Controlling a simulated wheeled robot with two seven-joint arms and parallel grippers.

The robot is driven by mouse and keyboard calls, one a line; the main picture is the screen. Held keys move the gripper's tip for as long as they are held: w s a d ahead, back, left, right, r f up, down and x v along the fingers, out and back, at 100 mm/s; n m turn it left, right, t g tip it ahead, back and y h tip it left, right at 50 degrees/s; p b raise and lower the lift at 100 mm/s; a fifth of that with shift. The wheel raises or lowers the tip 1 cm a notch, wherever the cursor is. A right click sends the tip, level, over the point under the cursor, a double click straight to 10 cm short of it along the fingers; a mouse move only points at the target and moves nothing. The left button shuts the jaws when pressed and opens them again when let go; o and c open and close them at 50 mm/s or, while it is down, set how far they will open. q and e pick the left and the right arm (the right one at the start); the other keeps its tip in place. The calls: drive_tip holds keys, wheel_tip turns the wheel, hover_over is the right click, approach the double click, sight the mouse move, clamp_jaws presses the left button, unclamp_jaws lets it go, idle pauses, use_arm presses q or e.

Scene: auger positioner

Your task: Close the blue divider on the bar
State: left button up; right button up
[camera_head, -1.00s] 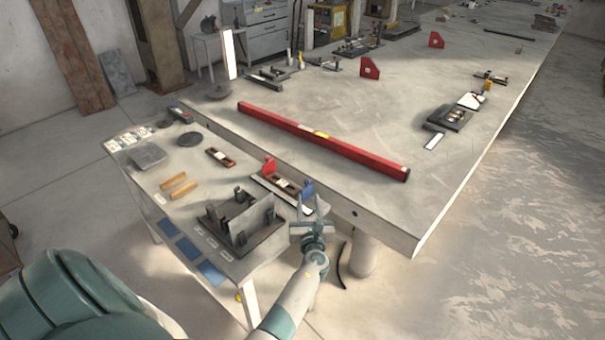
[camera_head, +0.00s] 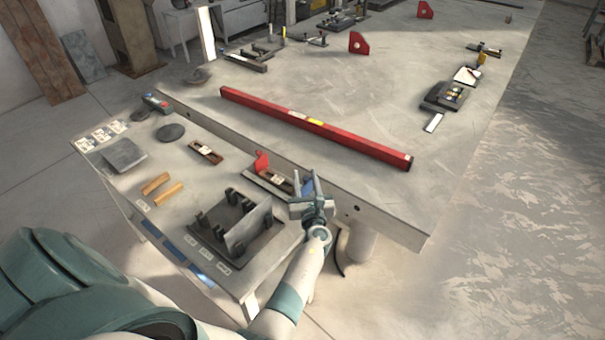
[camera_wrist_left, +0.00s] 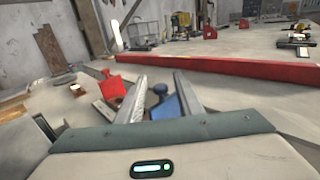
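The bar (camera_head: 262,184) lies along the side table's edge nearest the big table. A red divider (camera_head: 262,163) stands on it; it also shows in the left wrist view (camera_wrist_left: 112,88). The blue divider (camera_head: 307,186) is at the bar's right end, partly hidden by my left gripper (camera_head: 309,178). In the left wrist view the blue divider (camera_wrist_left: 167,106) shows between the two spread fingers (camera_wrist_left: 161,82). The gripper is open, and I cannot tell whether a finger touches the divider. My right gripper is out of view.
A dark fixture with an upright grey plate (camera_head: 248,232) stands close left of my left arm. Two wooden blocks (camera_head: 161,189) and a grey slab (camera_head: 122,155) lie farther left. A long red beam (camera_head: 318,127) lies on the big table (camera_head: 400,205) beyond the bar.

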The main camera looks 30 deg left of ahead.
use_arm(q)
drive_tip(key=shift+r, duration=0.1)
clamp_jaws()
drive_tip(key=shift+w+a, duration=0.1)
drive_tip(key=shift+a, duration=1.9)
unclamp_jaws()
drive_tip(key=shift+d, duration=0.2)
